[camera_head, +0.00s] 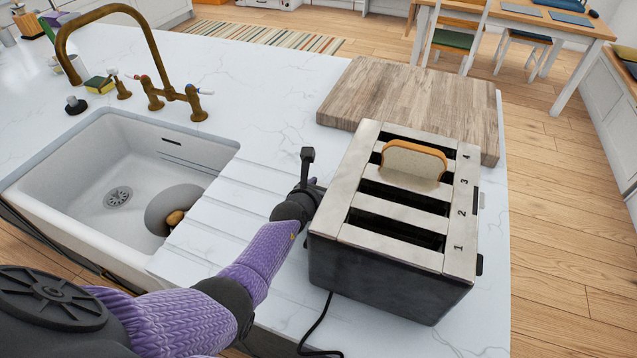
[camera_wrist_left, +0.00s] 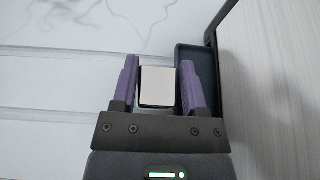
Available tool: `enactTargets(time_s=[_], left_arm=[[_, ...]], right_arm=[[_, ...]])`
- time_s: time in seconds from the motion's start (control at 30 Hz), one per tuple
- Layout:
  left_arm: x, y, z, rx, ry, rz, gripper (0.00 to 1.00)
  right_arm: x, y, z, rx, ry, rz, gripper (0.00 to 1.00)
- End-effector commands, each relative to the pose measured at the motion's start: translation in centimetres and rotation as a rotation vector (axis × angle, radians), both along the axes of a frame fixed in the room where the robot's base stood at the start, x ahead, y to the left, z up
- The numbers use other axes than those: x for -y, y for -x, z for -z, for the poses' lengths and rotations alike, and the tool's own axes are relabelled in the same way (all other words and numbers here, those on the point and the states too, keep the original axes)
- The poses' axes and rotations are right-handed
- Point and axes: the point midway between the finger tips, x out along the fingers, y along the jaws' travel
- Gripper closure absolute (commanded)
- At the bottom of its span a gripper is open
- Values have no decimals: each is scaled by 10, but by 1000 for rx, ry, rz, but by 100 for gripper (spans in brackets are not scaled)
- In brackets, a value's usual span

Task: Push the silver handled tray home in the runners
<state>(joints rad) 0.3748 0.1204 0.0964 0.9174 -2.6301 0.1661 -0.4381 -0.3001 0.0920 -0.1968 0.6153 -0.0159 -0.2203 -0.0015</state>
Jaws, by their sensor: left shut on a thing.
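A silver toaster (camera_head: 345,235) with dark sides stands on the white counter, with numbered slots on top. My left gripper (camera_head: 312,185) is low beside the toaster's left side, and its tips are partly hidden in the head view. In the left wrist view my left gripper (camera_wrist_left: 158,85) has its purple fingers on both sides of a pale silver block, which looks like the tray's handle (camera_wrist_left: 157,88). A dark, tray-like part (camera_wrist_left: 195,55) shows beside the right finger. The runners are hidden, so I cannot tell how far in the tray sits. My right gripper is not in view.
A slice of bread (camera_head: 413,161) stands in a rear slot. A wooden board (camera_head: 400,95) lies behind the toaster. A white sink (camera_head: 75,165) with a brass tap (camera_head: 150,60) is at the left. A black cord (camera_head: 318,325) runs along the counter in front.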

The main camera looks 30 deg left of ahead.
Motion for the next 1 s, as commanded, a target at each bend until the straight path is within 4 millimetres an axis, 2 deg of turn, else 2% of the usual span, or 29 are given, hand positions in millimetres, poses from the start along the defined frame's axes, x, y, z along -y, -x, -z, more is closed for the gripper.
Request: enactTargets(time_s=[0.97, 1.0], left_arm=[[25, -3, -1, 1, 2, 1, 100], [26, -3, -1, 1, 2, 1, 42]], right_arm=[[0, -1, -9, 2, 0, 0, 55], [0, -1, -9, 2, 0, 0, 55]])
